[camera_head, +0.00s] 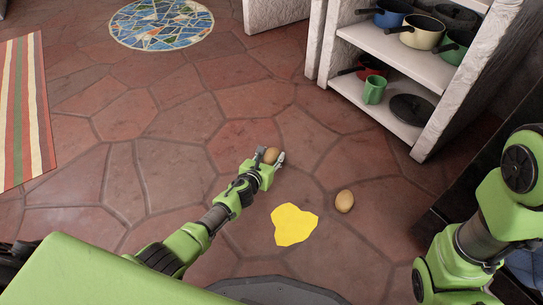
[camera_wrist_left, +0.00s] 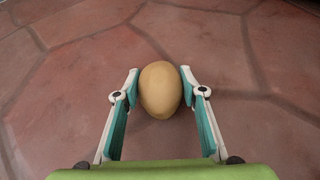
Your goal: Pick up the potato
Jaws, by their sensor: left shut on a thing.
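A smooth tan-brown, egg-shaped potato (camera_head: 270,155) is between the fingers of my left gripper (camera_head: 270,157) in the head view. In the left wrist view the potato (camera_wrist_left: 160,90) sits between the two fingertips of my left gripper (camera_wrist_left: 159,84), which touch it on both sides. The gripper is shut on it. I cannot tell whether the potato is clear of the floor. My right arm shows at the right edge of the head view, but its gripper is not in view.
A similar brown egg-shaped thing (camera_head: 344,201) lies on the tiled floor, right of a flat yellow patch (camera_head: 294,225). A white shelf (camera_head: 385,112) with pots and a green mug (camera_head: 374,90) stands at the upper right. A striped rug (camera_head: 22,110) lies at the left.

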